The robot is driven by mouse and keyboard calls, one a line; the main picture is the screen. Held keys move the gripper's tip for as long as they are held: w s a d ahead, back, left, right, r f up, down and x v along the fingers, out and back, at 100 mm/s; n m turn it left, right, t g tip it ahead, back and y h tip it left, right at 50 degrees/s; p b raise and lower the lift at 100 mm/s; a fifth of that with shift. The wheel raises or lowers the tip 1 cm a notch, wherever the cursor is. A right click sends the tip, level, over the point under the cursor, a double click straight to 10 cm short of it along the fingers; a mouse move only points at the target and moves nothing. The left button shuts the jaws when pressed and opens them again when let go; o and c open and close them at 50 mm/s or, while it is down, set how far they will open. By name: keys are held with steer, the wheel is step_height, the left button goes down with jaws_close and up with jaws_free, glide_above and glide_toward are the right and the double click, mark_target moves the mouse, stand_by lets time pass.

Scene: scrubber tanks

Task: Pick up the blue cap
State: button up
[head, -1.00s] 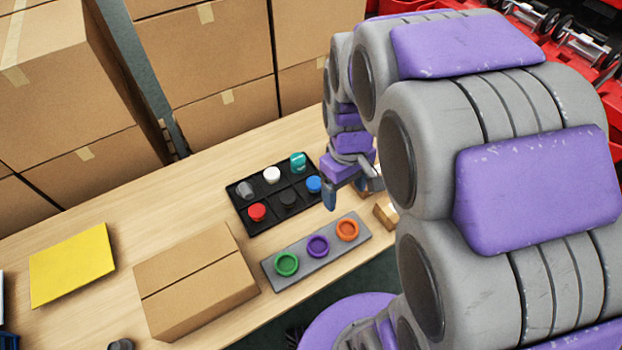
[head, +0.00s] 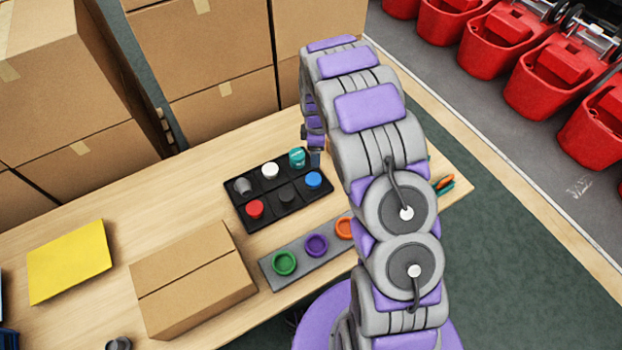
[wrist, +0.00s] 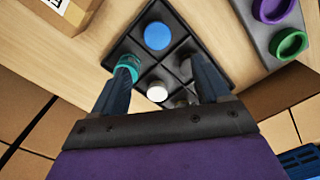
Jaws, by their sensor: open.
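The blue cap (head: 313,179) sits in the right front compartment of a black divided tray (head: 248,221) on the wooden table. In the wrist view the blue cap (wrist: 157,36) lies beyond my fingertips, roughly centred between them. My gripper (wrist: 162,64) is open and empty, with its fingers over the tray. The left finger overlaps the teal cap (wrist: 127,67) in this view; I cannot tell whether they touch. In the head view my gripper (head: 315,158) shows partly beside the teal cap, behind the blue cap.
The tray also holds white (head: 270,171), red (head: 255,208), grey and black caps. A grey strip (head: 272,277) with green, purple and orange rings lies in front, partly hidden by my arm. A cardboard box (head: 190,285) and a yellow pad (head: 68,262) lie left. Stacked boxes stand behind.

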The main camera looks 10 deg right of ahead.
steer(key=d+f, duration=0.1)
steer(key=b, duration=0.2)
glide_above(314, 179)
step_height(314, 179, down, 8)
steer(key=shift+f, duration=0.15)
steer(key=f, duration=0.2)
steer(key=d+f, duration=0.1)
steer(key=f, duration=0.1)
steer(key=shift+f+b, duration=0.3)
steer(key=f, duration=0.2)
steer(key=a+f+b, duration=0.1)
steer(key=f, duration=0.1)
steer(key=shift+a+f, duration=0.1)
steer(key=shift+f, duration=0.2)
steer(key=shift+d+r, duration=0.1)
steer(key=shift+d, duration=0.1)
steer(key=shift+c, duration=0.7)
steer(key=c, duration=0.6)
steer(key=shift+o, duration=0.2)
